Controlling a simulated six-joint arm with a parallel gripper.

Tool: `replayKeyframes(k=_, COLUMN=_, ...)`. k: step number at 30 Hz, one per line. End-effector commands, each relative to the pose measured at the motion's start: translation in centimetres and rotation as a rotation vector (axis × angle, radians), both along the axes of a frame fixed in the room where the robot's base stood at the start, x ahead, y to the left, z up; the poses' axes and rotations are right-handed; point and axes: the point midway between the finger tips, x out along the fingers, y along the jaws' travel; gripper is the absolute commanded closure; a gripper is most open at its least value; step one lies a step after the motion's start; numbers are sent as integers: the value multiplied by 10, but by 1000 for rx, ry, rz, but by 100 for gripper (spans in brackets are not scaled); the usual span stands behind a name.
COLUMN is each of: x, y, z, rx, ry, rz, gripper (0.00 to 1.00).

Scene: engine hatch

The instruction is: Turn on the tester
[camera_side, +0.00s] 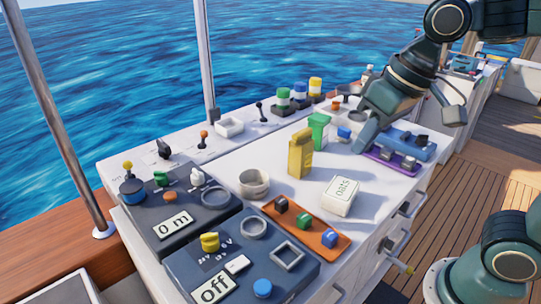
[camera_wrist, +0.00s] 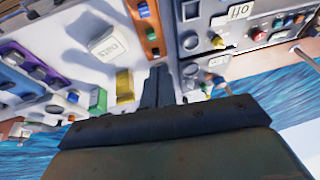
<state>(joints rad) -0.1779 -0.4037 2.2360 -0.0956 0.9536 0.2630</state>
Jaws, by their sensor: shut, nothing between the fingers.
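A dark box with a white display reading "off" (camera_side: 215,290) stands at the front of the bench in the side view; it looks like the tester. On it are a yellow knob (camera_side: 210,242) beside small voltage markings, a white switch-like part (camera_side: 237,264), a blue button (camera_side: 262,288), a ring and a square frame. In the wrist view its display (camera_wrist: 240,11) and yellow knob (camera_wrist: 217,42) show at the upper right. My gripper (camera_side: 360,147) is shut and empty, above the bench's right part, well away from the box. Its fingers (camera_wrist: 158,70) also show in the wrist view.
A second dark box reading "0 m" (camera_side: 172,225) adjoins behind. An orange tray (camera_side: 322,243), a white oats box (camera_side: 341,195), a yellow packet (camera_side: 300,160) and a green carton (camera_side: 318,128) stand between my gripper and the tester. A purple tray (camera_side: 378,157) lies near my gripper.

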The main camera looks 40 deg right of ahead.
Motion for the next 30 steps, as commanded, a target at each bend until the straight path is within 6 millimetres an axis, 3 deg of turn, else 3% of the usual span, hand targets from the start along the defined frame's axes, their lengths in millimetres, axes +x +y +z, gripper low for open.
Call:
replayKeyframes(k=15, x=61, y=81, z=-11, rx=46, ry=157, rz=21, gripper=100)
replayKeyframes(k=30, x=96, y=168, z=-47, rx=45, ry=301, rz=27, gripper=100)
